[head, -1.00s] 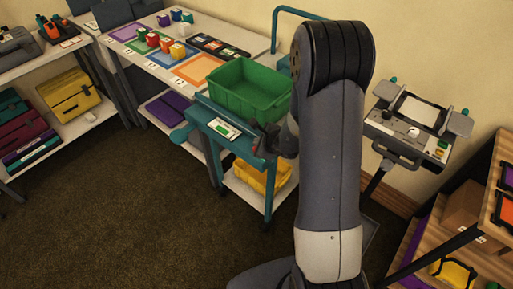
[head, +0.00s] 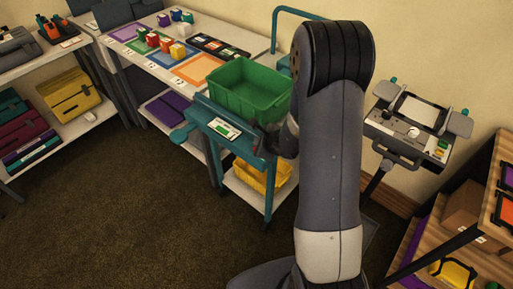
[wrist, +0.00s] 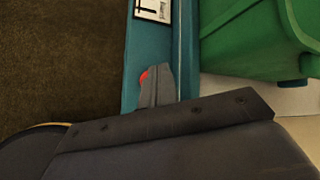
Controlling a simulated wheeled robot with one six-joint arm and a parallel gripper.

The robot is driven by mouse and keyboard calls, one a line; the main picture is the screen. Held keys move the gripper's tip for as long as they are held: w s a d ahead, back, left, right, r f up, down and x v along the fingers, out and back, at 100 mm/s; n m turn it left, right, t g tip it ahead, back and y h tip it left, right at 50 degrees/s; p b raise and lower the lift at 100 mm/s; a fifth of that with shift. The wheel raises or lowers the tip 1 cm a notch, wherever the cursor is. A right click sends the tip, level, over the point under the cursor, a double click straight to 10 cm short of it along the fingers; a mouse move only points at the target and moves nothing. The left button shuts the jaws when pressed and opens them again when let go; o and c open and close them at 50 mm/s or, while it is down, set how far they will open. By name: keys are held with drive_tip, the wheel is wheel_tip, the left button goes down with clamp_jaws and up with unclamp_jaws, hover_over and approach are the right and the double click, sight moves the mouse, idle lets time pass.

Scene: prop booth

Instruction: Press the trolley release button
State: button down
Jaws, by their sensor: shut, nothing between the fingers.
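The teal trolley (head: 242,146) stands in the middle of the head view with a green bin (head: 252,95) on top. In the wrist view a small part of a red button (wrist: 145,76) shows on the trolley's teal rail (wrist: 133,60). The rest of the button is hidden behind my fingers. My gripper (wrist: 159,80) is shut and empty, its tips over or right beside the button; I cannot tell whether they touch it. In the head view my gripper (head: 268,138) is at the trolley's near end, mostly hidden by my arm.
A white table (head: 135,62) with coloured blocks and mats stands left of the trolley. A yellow bin (head: 262,174) sits on the trolley's lower shelf. A grey stand (head: 400,150) and a wooden shelf (head: 495,222) are at right. The carpet (head: 110,215) in front is clear.

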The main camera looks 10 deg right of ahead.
drive_tip(key=shift+f, duration=0.2)
drive_tip(key=shift+f+b, duration=0.3)
drive_tip(key=shift+b, duration=0.5)
drive_tip(key=shift+f+b, duration=0.4)
drive_tip(key=shift+b, duration=0.25)
idle(0.6)
drive_tip(key=shift+r, duration=0.1)
drive_tip(key=shift+r+p, duration=0.5)
drive_tip(key=shift+r, duration=0.25)
drive_tip(key=shift+r+p, duration=1.85)
drive_tip(key=shift+r, duration=0.75)
drive_tip(key=shift+f, duration=0.2)
